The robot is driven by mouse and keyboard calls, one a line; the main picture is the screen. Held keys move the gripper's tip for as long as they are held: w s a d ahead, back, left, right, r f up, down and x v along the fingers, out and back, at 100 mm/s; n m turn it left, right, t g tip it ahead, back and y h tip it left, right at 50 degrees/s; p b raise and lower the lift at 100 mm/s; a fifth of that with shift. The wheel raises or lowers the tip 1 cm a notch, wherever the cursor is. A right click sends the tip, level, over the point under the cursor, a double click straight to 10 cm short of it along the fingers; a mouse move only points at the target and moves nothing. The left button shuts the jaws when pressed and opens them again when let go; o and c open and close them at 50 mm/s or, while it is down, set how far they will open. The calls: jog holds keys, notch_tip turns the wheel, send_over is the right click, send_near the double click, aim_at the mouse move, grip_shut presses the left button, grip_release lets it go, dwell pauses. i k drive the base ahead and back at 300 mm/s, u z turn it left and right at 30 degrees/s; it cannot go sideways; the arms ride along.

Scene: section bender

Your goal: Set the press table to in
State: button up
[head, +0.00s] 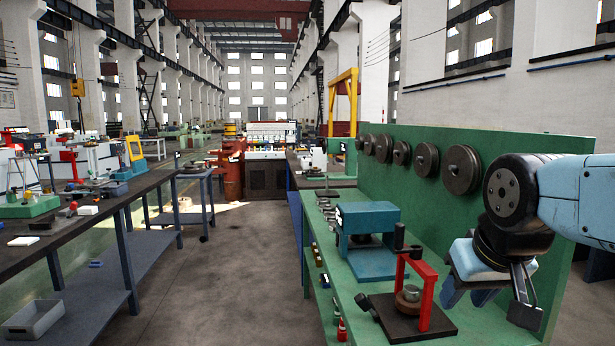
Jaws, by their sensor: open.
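A small press with a red frame (428,294) stands on a dark base plate (405,328) on the green bench. A round metal piece (411,293) sits inside the frame, and a black upright handle (399,238) rises at its left. A blue machine (368,222) with an open front stands behind it. I cannot tell for certain which part is the press table, or its setting. My gripper (497,305) is open, pointing down, to the right of the red frame and apart from it in the picture. No held object shows between its fingers.
A green back panel (400,160) carries several round dark discs (461,169). Small bottles, one a red bottle (342,331), line the bench's left edge. A dark-topped workbench (75,224) with tools stands left. The aisle floor (240,270) between is clear.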

aim_at(314, 172)
jog(key=u, duration=1.5)
jog(key=i, duration=3.25)
jog(key=z, duration=1.55)
